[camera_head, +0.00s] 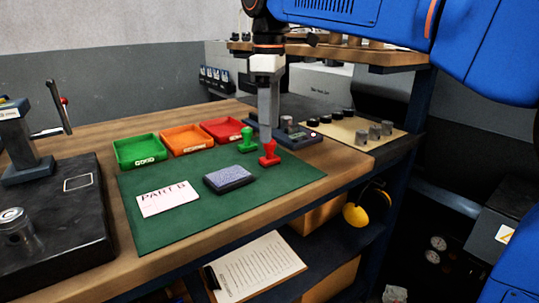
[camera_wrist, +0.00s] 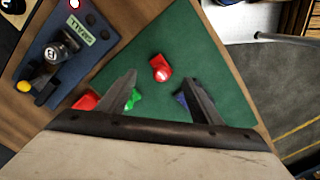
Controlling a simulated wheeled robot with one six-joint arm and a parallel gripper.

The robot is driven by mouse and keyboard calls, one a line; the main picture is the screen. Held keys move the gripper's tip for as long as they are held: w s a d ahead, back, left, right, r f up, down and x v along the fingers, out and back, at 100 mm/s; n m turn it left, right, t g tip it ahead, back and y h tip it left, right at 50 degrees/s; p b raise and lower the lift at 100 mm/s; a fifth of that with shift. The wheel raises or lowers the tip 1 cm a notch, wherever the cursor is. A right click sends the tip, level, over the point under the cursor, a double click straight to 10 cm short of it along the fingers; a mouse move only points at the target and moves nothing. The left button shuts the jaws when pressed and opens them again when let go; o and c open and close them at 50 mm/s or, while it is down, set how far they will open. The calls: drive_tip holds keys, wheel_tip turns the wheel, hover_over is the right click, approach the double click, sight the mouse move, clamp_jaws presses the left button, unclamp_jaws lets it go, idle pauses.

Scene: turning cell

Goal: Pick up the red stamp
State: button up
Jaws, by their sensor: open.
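The red stamp (camera_head: 269,154) stands upright on the green mat (camera_head: 150,226), near its back right part. My gripper (camera_head: 266,138) points down just above and behind it in the head view, with its fingers apart. In the wrist view the red stamp (camera_wrist: 160,67) shows between the tips of my open gripper (camera_wrist: 160,76), with nothing held. The green stamp (camera_head: 246,141) stands left of the red one; in the wrist view it is partly hidden by the left finger.
Green (camera_head: 138,150), orange (camera_head: 186,138) and red (camera_head: 226,129) trays line the mat's back edge. An ink pad (camera_head: 229,179) and a paper card (camera_head: 167,198) lie on the mat. A dark gauge device (camera_head: 298,137) sits close right of the stamps. The mat's front right is clear.

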sight(270, 153)
drive_tip(key=shift+s+f, duration=0.1)
drive_tip(key=shift+f, duration=2.95)
drive_tip(key=shift+c, duration=0.3)
drive_tip(key=c, duration=0.9)
